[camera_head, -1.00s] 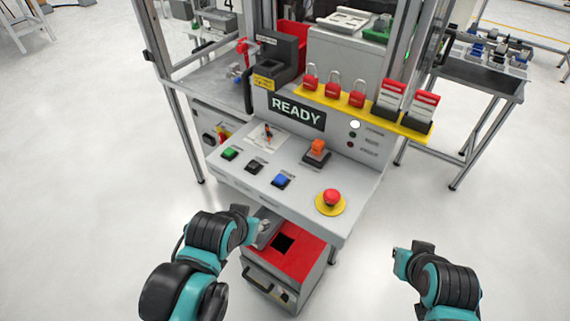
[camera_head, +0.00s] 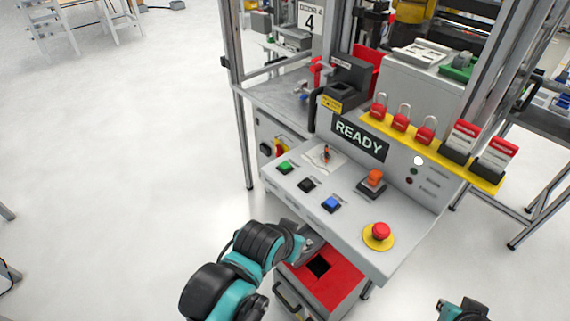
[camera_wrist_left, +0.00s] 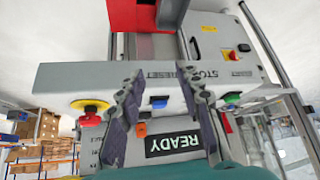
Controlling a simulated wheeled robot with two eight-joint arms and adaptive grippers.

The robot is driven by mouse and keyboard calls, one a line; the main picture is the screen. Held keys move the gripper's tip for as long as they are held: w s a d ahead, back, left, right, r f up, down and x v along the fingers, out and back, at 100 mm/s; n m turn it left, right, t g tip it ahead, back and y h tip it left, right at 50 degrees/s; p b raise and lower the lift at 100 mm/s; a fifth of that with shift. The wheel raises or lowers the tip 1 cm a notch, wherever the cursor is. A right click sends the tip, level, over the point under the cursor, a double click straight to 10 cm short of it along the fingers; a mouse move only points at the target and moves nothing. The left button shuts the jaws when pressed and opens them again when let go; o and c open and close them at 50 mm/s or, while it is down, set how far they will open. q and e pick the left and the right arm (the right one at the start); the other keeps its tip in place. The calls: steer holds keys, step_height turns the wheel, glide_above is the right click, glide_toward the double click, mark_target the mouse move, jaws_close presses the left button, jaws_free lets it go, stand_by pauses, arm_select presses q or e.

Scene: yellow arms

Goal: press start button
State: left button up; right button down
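The grey control panel (camera_head: 345,210) has a green button (camera_head: 284,167) on the left, then a black button (camera_head: 307,184) and a blue button (camera_head: 331,203). I cannot read a start label. The green button also shows in the left wrist view (camera_wrist_left: 232,97), right of the fingers, and the blue button (camera_wrist_left: 158,101) shows between them. The display (camera_head: 360,140) reads READY. My left gripper (camera_wrist_left: 160,82) is open and empty. In the head view it (camera_head: 312,240) is at the panel's front edge, below the buttons. My right arm (camera_head: 462,309) barely shows at the bottom; its gripper state is unclear.
A red emergency button on a yellow base (camera_head: 380,231) and an orange switch (camera_head: 374,180) are on the panel's right half. Red padlocks (camera_head: 400,118) hang along a yellow rail. A red-topped box (camera_head: 335,283) stands below the panel.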

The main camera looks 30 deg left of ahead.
arm_select(q)
jaws_close()
stand_by(1.0)
